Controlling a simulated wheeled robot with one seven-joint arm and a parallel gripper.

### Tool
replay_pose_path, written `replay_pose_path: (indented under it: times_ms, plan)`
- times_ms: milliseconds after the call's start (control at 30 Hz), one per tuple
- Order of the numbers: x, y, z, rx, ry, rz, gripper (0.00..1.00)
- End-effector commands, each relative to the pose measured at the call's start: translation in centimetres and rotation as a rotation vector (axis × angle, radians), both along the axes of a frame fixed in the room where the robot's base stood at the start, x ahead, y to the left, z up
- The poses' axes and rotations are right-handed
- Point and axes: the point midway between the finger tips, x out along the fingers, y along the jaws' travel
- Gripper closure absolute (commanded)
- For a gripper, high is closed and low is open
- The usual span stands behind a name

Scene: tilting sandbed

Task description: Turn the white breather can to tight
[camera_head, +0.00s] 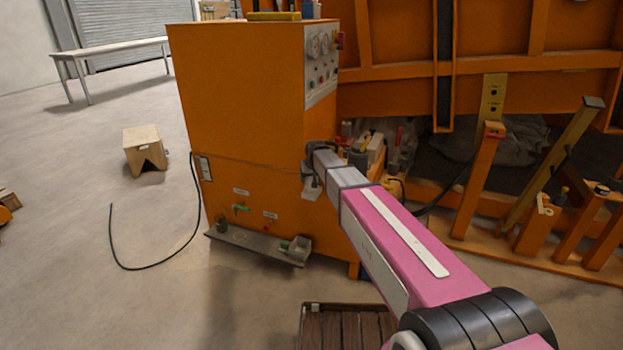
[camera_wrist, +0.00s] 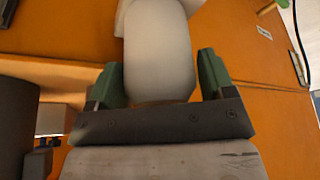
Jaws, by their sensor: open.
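The white breather can (camera_wrist: 158,50) shows in the wrist view as a pale rounded cylinder in front of the orange cabinet panel. It lies between the two green-tipped fingers of my gripper (camera_wrist: 160,78). The fingers are open, one on each side of the can, with a visible gap on each side. The can's near end is close to the dark palm bar; I cannot tell whether they touch. In the head view my gripper (camera_head: 310,180) is at the right edge of the orange cabinet (camera_head: 245,110), and I cannot make out the can clearly there.
The cabinet front carries a green-handled valve (camera_head: 241,208) and a grey drip tray (camera_head: 255,246) low down. A black cable (camera_head: 150,267) lies on the floor at left. A wooden stool (camera_head: 144,147) stands farther left. Orange frames and posts (camera_head: 475,185) crowd the right.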

Motion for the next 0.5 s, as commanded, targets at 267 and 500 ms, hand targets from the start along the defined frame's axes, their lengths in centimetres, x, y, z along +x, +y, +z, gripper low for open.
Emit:
replay_pose_path:
  times_ms: [267,500]
  plan:
    - [0.02,0.01,-0.11,0.0,0.0,0.0,0.24]
    - [0.01,0.0,-0.1,0.0,0.001,-0.001,0.59]
